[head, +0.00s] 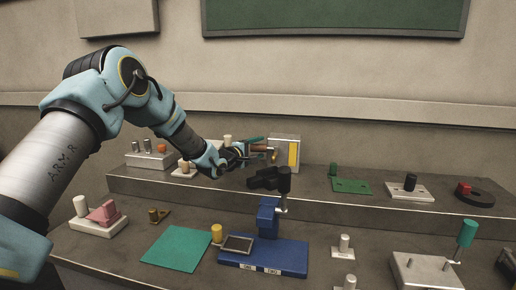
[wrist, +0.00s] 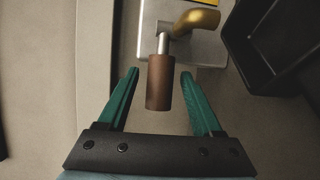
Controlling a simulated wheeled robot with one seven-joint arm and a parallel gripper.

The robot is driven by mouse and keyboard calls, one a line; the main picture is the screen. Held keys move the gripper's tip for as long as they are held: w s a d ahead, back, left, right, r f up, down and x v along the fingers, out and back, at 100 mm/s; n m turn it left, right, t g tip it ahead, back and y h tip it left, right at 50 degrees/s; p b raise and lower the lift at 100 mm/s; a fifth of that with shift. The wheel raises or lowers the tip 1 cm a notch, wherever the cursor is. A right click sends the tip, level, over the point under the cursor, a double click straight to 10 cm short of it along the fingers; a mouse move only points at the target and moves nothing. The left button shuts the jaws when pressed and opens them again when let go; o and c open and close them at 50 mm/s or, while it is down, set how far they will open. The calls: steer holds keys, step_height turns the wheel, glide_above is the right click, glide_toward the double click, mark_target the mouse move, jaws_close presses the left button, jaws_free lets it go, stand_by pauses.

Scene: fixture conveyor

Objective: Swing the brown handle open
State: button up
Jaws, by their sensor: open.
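The brown handle (wrist: 159,84) is a short cylinder on a silver pin, joined to a dark pivot block on a grey plate (wrist: 200,50). In the head view the brown handle (head: 261,148) sticks out to the left of a pale box with a yellow panel (head: 293,153). My gripper (wrist: 161,72) is open, with one green finger on each side of the handle. Gaps show between the handle and both fingers. In the head view my gripper (head: 256,146) is small, at the back raised ledge, and partly hidden by its own wrist.
A brass-coloured bent knob (wrist: 197,20) is close by the handle. A dark open bin (wrist: 285,45) lies to the right in the wrist view. In the head view, a blue stand (head: 268,218) with a black clamp is in front of the ledge. Several small fixtures line both levels.

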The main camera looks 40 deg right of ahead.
steer(key=shift+c, duration=0.2)
jaws_close()
stand_by(0.3)
stand_by(0.8)
